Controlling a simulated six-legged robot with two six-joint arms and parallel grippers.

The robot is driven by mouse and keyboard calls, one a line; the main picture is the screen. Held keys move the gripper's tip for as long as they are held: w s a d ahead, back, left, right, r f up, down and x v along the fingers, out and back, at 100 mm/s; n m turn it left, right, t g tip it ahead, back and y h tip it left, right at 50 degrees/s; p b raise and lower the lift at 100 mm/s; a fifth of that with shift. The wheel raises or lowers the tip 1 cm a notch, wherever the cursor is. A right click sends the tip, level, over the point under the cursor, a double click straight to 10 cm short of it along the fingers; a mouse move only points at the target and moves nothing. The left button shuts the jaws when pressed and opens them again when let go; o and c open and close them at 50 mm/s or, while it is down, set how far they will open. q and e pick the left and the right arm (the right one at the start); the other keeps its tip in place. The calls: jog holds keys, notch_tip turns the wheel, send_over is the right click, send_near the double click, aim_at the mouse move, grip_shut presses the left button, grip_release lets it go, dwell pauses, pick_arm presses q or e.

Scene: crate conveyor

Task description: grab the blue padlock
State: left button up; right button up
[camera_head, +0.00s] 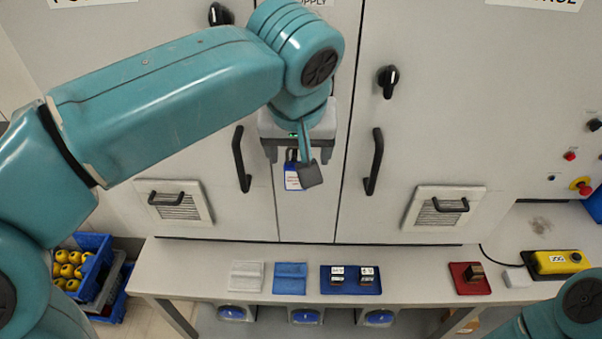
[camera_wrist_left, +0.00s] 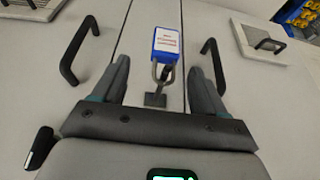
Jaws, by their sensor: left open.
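The blue padlock (camera_head: 292,182) with a white label hangs at the narrow middle strip of the grey cabinet front. In the left wrist view, the padlock (camera_wrist_left: 168,41) shows its body beyond the fingertips. Its grey shackle and a small dark fitting lie between the fingers. My left gripper (camera_head: 291,164) is in front of the cabinet at the padlock's top. In the left wrist view my left gripper (camera_wrist_left: 160,66) is open, one finger on each side of the shackle, with gaps on both sides. My right gripper is not in view.
Black door handles (camera_head: 241,160) and (camera_head: 374,162) flank the padlock. Below is a shelf (camera_head: 415,290) with a white block, a blue block, a blue tray (camera_head: 350,289) and a red tray (camera_head: 458,284). A yellow box (camera_head: 556,262) stands right; a blue crate (camera_head: 97,243) stands left.

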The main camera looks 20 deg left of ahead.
aim_at(293, 166)
pick_arm(q)
jog(key=shift+s+a+f, duration=0.1)
jog(key=shift+a+f, duration=0.15)
jog(key=shift+f, duration=0.1)
jog(key=shift+w+a+f, duration=0.2)
jog(key=shift+a+f, duration=0.35)
jog(key=shift+f, duration=0.1)
jog(key=f, duration=0.1)
jog(key=w+f, duration=0.2)
jog(key=shift+d+f+p, duration=0.25)
jog(key=shift+d+p, duration=0.05)
jog(key=shift+p, duration=0.05)
jog(key=shift+a+f, duration=0.15)
jog(key=shift+a, duration=0.25)
jog(key=shift+w+d, duration=0.15)
jog(key=shift+d, duration=0.15)
jog(key=c, duration=1.1)
jog(key=shift+s+a, duration=0.2)
jog(key=shift+w, duration=0.1)
